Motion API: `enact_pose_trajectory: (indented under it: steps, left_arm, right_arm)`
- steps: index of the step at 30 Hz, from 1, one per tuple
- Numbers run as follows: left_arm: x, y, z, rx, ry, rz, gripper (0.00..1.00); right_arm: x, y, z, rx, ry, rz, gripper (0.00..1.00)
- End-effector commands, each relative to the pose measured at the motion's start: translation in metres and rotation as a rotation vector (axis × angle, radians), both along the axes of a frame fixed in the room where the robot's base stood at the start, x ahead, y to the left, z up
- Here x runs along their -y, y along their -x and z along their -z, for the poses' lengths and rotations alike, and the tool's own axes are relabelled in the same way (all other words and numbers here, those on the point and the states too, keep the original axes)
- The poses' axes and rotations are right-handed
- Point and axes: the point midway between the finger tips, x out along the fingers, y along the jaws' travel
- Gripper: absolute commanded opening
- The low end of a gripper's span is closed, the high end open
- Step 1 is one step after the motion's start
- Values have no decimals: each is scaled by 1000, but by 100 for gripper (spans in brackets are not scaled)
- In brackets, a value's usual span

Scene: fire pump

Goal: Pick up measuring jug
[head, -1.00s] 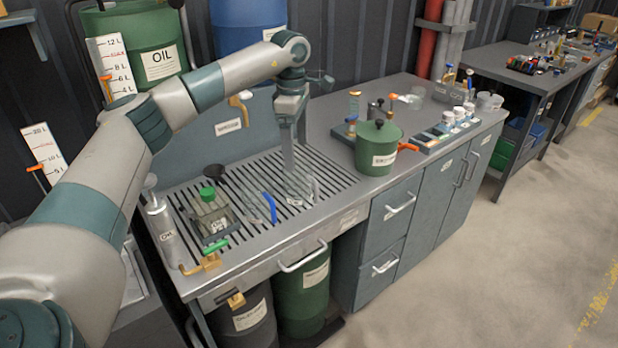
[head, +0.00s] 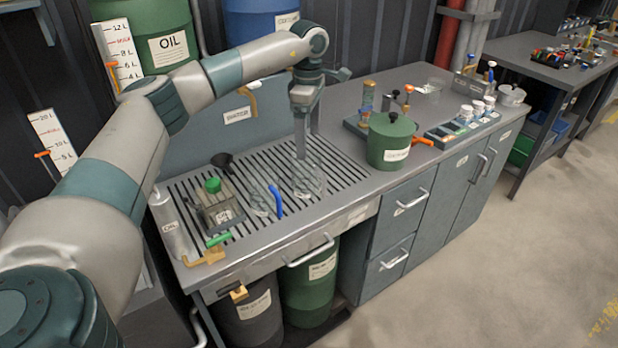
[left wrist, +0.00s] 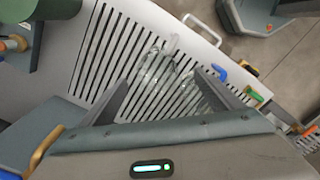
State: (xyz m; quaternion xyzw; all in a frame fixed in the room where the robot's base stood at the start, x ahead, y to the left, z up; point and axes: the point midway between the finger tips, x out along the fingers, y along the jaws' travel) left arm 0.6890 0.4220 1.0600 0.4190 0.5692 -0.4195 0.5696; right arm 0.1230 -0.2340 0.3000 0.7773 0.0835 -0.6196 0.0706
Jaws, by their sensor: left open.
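Two clear vessels stand on the slatted drain grate (head: 345,165). One clear jug (head: 309,181) is directly below my left gripper; the other vessel (head: 262,200) is to its left, beside a blue handle (head: 276,200). I cannot tell for certain which is the measuring jug. My left gripper (head: 305,148) points down and is open and empty, with its fingertips close to the nearer jug's rim. In the left wrist view the jug (left wrist: 157,72) shows beyond and between the open fingers. Its outline is faint against the slats. My right gripper is out of view.
A green-capped can (head: 213,203), a black funnel (head: 223,163) and a grey cylinder (head: 170,228) stand left on the bench. A green lidded pot (head: 390,140) stands to the right, before a rack of small jars (head: 466,115).

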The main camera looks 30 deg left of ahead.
Motion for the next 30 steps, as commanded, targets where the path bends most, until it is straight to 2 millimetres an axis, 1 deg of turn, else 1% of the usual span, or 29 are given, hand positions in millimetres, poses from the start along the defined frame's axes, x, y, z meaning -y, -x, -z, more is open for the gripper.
enact_pose_trajectory:
  steps: [1, 6, 10, 15, 18, 23, 30]
  left_arm:
    - [0, 1, 6, -4, -1, 0, 86]
    - [0, 1, 29, -4, -2, 0, 86]
    - [0, 1, 53, -5, 0, 0, 86]
    - [0, 0, 81, -3, -1, 1, 86]
    - [0, 0, 93, -3, 0, 0, 86]
    - [0, 0, 101, -1, -1, 0, 86]
    - [0, 0, 102, 0, -1, 0, 86]
  right_arm:
    - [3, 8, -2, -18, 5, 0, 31]
    - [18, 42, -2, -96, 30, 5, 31]
    - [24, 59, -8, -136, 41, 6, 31]
    - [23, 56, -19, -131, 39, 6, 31]
    - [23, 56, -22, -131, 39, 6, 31]
    - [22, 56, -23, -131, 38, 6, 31]
    - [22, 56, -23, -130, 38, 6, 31]
